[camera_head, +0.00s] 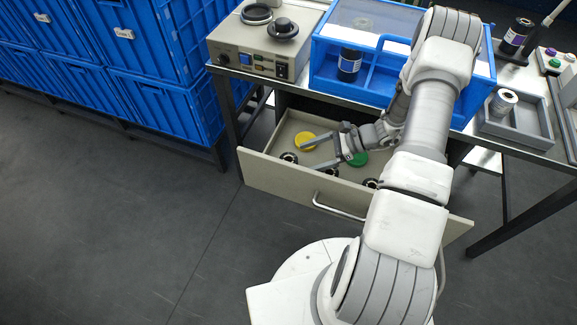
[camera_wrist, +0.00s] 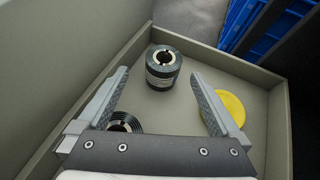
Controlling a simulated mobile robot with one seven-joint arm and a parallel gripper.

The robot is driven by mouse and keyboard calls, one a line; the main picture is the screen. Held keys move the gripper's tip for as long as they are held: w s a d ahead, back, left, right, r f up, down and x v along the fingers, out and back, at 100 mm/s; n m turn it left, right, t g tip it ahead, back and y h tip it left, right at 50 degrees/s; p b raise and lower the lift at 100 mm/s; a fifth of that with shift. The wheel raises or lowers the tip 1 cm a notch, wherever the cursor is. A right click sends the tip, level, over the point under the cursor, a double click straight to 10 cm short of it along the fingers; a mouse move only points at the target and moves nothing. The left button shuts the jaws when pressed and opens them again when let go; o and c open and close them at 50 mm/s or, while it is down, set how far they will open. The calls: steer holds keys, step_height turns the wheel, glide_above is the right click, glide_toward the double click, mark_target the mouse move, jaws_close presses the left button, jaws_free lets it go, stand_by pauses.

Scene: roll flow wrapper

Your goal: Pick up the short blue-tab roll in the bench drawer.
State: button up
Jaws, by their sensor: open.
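A dark roll with a pale label band (camera_wrist: 163,77) stands upright in the open bench drawer (camera_head: 255,172), near a corner; in the head view it shows at the drawer front's left end (camera_head: 289,157). A second dark roll (camera_wrist: 123,122) is partly hidden by my left finger in the wrist view. A third dark roll (camera_head: 371,183) is farther right along the drawer front. I cannot make out a blue tab on any roll. My gripper (camera_wrist: 160,74) is open and empty inside the drawer area, with the first roll ahead between its fingertips, apart from them.
A yellow disc (camera_wrist: 231,107) lies beside my right finger in the wrist view. A green disc (camera_head: 357,159) lies under my gripper. The drawer walls, blue bin (camera_head: 325,80) and grey control box (camera_head: 228,67) bound the space. The floor in front is clear.

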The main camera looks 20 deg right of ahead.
mark_target(292, 159)
steer(key=x, duration=0.2)
steer(key=b+x, duration=0.1)
steer(key=x, duration=0.1)
steer(key=b+x, duration=0.1)
steer(key=x, duration=0.1)
steer(key=shift+w+a, duration=0.35)
steer(key=shift+r, duration=0.15)
steer(key=c, duration=1.5)
